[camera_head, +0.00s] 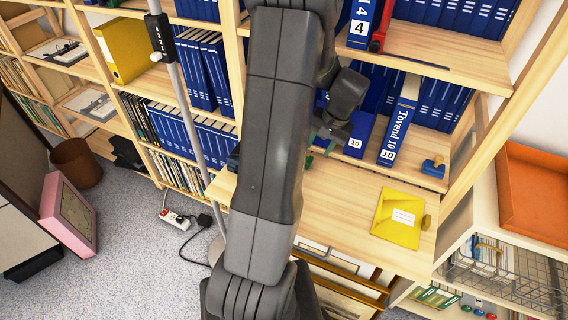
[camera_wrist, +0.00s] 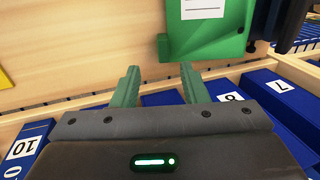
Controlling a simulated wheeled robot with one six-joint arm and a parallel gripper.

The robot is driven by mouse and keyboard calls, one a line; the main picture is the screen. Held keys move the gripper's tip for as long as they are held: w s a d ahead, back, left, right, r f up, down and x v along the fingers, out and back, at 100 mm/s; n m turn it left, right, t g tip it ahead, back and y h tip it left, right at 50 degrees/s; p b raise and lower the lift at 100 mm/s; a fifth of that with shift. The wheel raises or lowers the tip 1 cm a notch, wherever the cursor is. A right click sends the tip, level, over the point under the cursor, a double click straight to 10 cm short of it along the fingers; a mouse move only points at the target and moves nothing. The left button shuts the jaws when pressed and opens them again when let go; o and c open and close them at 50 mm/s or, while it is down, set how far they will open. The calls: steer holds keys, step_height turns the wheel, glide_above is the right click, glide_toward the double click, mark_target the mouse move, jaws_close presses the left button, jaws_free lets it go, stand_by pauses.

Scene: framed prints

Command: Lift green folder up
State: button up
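The green folder (camera_wrist: 207,32) with a white label shows at the top of the wrist view, against a pale wooden surface. Its upper part is cut off by the frame edge. My gripper (camera_wrist: 160,85) has two green fingers spread apart with nothing between them. The fingers point toward the wooden surface and the folder lies ahead and to the right of them, apart from the right finger. In the head view my arm covers the middle of the scene, and I cannot make out the folder there.
A wooden desk shelf (camera_head: 350,190) bears a yellow folder (camera_head: 398,218). Blue binders (camera_wrist: 255,105) also lie close below my fingers. An orange tray (camera_head: 530,190) is at the right.

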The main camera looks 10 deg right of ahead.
mark_target(312, 160)
steer(key=shift+a+x, duration=0.2)
steer(key=shift+x, duration=2.9)
steer(key=shift+r, duration=0.1)
jaws_close()
